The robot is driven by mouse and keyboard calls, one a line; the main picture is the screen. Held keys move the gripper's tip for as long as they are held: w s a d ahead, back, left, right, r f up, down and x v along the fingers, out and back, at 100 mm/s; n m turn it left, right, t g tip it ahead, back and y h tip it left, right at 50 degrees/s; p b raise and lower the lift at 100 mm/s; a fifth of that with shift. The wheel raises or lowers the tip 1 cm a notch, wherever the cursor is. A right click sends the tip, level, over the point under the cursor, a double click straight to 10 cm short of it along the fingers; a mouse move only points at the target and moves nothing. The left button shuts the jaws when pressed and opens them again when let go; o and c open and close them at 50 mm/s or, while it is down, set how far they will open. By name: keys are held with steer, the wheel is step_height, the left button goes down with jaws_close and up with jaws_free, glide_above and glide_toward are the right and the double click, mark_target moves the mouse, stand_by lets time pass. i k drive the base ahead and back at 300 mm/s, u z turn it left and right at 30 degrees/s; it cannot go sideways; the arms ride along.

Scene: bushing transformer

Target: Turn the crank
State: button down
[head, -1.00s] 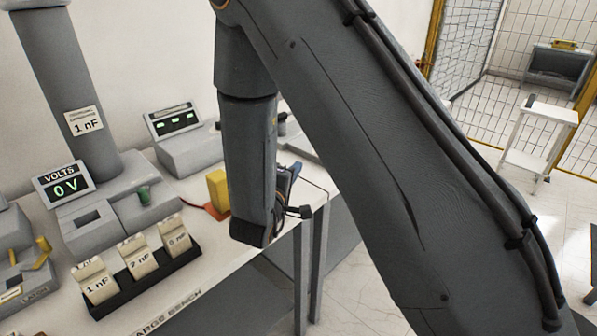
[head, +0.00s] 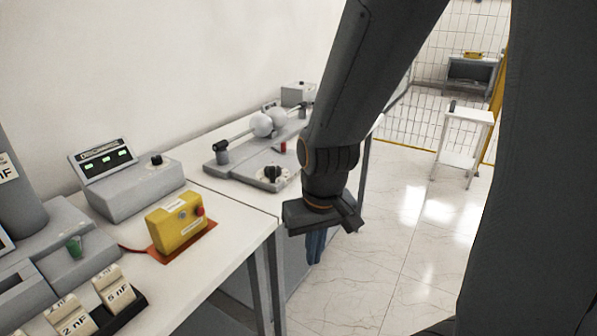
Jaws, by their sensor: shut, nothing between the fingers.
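A grey base unit (head: 232,170) with two pale spheres (head: 268,123) on rods stands on the far bench. A round black knob or small crank (head: 271,174) sits on its front part; I cannot tell which it is. No other crank shows clearly. My gripper (head: 315,256) hangs beyond the bench's right edge, to the right of and nearer than the black knob, apart from it. Its blue fingers point down, shut and empty.
A yellow box (head: 178,222) with a red button stands on the near bench beside a grey meter unit (head: 132,187). Labelled capacitor blocks (head: 115,289) sit at lower left. A white stand (head: 463,142) is at the right. The floor between is clear.

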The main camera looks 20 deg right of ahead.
mark_target(271, 167)
steer(key=z, duration=2.15)
steer(key=i, duration=2.4)
steer(key=u, duration=3.55)
